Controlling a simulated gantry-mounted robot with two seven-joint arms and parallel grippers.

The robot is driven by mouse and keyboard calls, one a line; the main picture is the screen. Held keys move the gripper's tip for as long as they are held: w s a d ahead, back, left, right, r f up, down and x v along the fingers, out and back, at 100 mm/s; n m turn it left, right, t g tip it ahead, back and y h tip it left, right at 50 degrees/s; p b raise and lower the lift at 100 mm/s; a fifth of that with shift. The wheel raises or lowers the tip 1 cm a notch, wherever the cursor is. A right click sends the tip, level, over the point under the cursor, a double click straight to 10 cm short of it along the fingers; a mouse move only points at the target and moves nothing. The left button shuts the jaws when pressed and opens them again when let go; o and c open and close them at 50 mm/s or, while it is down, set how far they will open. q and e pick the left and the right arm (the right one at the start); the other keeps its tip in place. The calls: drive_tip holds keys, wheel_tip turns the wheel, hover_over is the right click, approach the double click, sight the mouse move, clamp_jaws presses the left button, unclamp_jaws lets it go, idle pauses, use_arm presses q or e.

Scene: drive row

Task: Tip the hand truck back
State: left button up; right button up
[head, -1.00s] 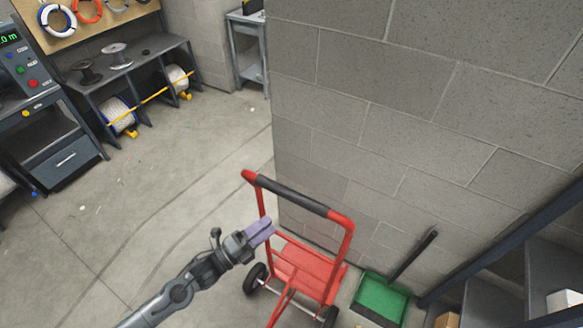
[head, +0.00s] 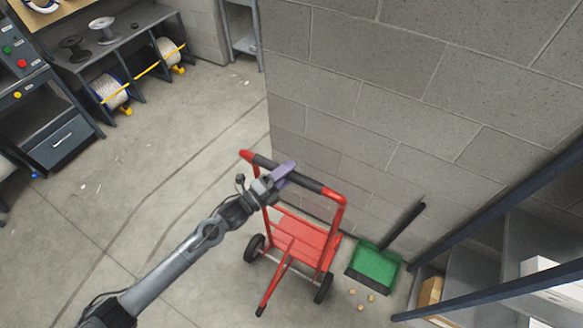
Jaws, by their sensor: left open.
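The red hand truck (head: 304,238) stands upright beside the block wall, with two black wheels on the floor. Its handle bar (head: 316,187) has a dark grip across the top with red ends. My left gripper (head: 285,172), with purple fingers, is at the handle bar and overlaps its dark grip in the head view. The gripper is open. I cannot tell whether the fingers are around the bar or only above it. My right gripper is not in view.
A green dustpan (head: 374,266) with a dark handle lies right of the hand truck, with small crumbs (head: 361,300) nearby. Shelving with boxes (head: 429,292) stands at the lower right. A workbench with cable spools (head: 110,90) is at the upper left.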

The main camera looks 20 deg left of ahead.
use_arm(q)
drive_tip(key=shift+x, duration=0.85)
clamp_jaws()
